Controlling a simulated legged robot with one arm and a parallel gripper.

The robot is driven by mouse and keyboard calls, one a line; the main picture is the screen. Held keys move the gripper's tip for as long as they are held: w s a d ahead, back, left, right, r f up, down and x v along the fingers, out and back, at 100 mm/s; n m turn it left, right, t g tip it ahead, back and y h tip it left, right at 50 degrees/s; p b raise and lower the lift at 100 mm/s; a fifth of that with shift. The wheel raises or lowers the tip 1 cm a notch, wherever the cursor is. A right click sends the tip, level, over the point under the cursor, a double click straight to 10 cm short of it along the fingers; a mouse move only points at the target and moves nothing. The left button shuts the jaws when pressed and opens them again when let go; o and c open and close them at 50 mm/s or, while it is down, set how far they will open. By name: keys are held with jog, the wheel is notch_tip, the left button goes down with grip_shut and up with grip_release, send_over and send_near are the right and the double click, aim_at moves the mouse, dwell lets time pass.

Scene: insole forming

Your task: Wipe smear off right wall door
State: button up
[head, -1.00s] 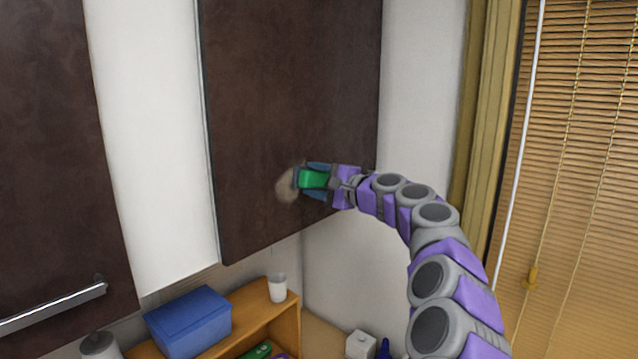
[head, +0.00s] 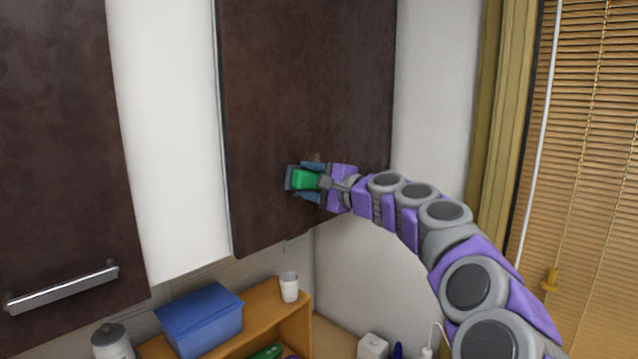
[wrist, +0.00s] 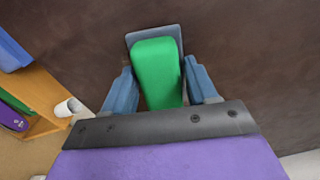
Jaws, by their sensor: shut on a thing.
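The right wall door (head: 290,90) is a dark brown cabinet panel, which also fills the wrist view (wrist: 240,60) as the dark surface ahead. My gripper (head: 310,181) is at the lower part of this door. It is shut on a green block with a blue-grey pad at its far end, a wiping tool (head: 305,180). In the wrist view, the tool (wrist: 157,70) sits between the two blue fingers, its pad at or very near the door; contact is unclear. No clear beige smear shows; its place is behind the tool.
Below the door, a wooden shelf (head: 258,322) carries a blue box (head: 200,318) and a white cup (head: 289,287). A second dark door with a metal handle (head: 62,289) is at left. Window blinds (head: 590,180) are at right.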

aim_at(289, 174)
jog(key=shift+s+a+b, duration=0.5)
jog(key=shift+s+a, duration=1)
jog(key=shift+d+r+p, duration=0.1)
jog(key=shift+r+p, duration=0.7)
jog(key=shift+r, duration=0.1)
jog(key=shift+w+d+p, duration=1.65)
jog(key=shift+w+d, duration=1.1)
jog(key=shift+w, duration=0.1)
jog(key=w+d+p, duration=0.2)
jog(key=shift+w+d+f+p, duration=0.1)
jog(key=shift+w+d+p, duration=0.15)
jog(key=shift+p, duration=0.05)
jog(key=b+v, duration=0.2)
jog(key=v, duration=0.4)
